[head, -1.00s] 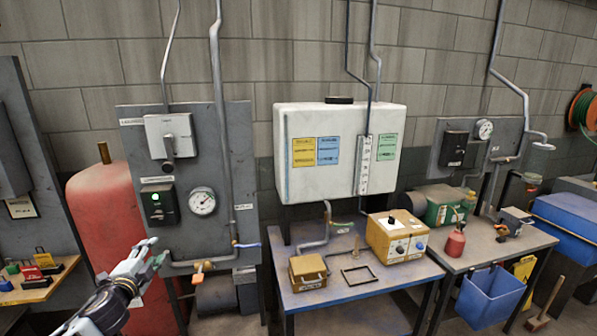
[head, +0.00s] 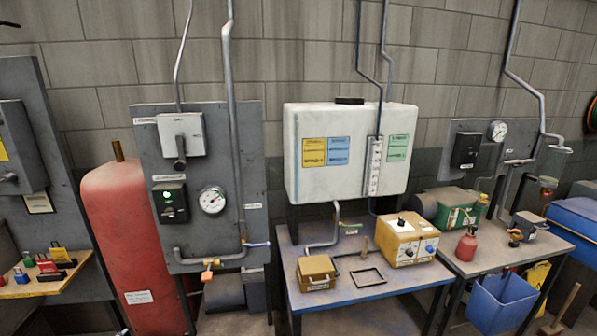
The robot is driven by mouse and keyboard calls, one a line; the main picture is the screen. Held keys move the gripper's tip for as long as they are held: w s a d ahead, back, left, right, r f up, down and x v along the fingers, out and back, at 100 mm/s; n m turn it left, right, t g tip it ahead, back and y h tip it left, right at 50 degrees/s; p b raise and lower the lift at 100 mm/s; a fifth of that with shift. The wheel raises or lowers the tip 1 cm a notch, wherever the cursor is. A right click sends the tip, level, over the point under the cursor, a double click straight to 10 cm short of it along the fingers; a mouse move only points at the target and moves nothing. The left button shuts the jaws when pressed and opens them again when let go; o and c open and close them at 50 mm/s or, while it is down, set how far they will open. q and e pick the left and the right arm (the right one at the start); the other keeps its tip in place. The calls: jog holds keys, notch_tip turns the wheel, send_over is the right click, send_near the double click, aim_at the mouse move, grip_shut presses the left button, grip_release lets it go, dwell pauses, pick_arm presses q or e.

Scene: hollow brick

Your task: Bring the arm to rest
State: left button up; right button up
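Neither of my grippers shows clearly in the head view. A small dark sliver at the bottom edge, in front of the red tank (head: 127,240), may be a bit of my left arm, but it is too small to tell. My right arm is out of view.
A grey panel (head: 230,150) carries a switch box, a gauge (head: 212,200) and pipes. A white tank (head: 300,185) hangs above a blue-grey table (head: 345,292) with boxes on it. A second table (head: 545,245) and a blue bin (head: 500,300) stand at the right. A small shelf (head: 40,285) is at the left.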

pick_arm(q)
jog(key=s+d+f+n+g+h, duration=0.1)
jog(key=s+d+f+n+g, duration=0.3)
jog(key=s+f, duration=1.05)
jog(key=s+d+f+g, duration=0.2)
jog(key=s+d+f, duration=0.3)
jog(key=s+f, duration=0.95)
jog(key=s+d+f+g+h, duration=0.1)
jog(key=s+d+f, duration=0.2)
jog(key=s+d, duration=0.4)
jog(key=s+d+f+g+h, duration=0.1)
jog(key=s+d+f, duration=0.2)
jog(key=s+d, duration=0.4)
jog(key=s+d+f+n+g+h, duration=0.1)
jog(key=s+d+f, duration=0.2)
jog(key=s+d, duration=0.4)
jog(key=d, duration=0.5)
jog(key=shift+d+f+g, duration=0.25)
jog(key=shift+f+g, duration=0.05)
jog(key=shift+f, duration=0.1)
